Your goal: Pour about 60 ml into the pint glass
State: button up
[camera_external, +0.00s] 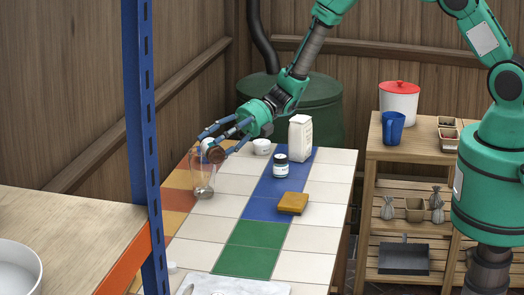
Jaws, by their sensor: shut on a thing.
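The clear pint glass (202,182) stands upright on the tiled table near its left edge. A little grey-brown shows at its bottom; I cannot tell whether that is liquid. My gripper (222,142), with blue fingers, is just above and slightly right of the glass. It is shut on a small brown-and-white vessel (216,155), largely hidden by the fingers. The vessel is near the glass's rim; I cannot tell its exact tilt or whether anything flows from it.
A blue post (146,150) rises at left. A wooden shelf (425,157) at right holds a blue jug (392,128).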

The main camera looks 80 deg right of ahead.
jog(key=shift+w+d+f+m+y+p, duration=0.1)
jog(key=shift+d+m+y+p, duration=0.05)
jog(key=shift+m+y+p, duration=0.2)
dwell(1.5)
jog(key=shift+a+n+h+b, duration=0.25)
jog(key=shift+n+h+b, duration=0.2)
jog(key=shift+b, duration=0.2)
jog(key=b, duration=0.1)
jog(key=f+n+h+b, duration=0.1)
jog(key=b, duration=0.1)
jog(key=shift+s+a+f, duration=0.15)
jog(key=shift+s+f, duration=0.15)
jog(key=shift+a+f+n+b, duration=0.1)
jog(key=shift+f+n+b, duration=0.05)
jog(key=shift+n+b, duration=0.15)
jog(key=shift+s+r, duration=0.1)
jog(key=shift+r, duration=0.1)
jog(key=shift+a+f, duration=0.1)
jog(key=shift+f, duration=0.05)
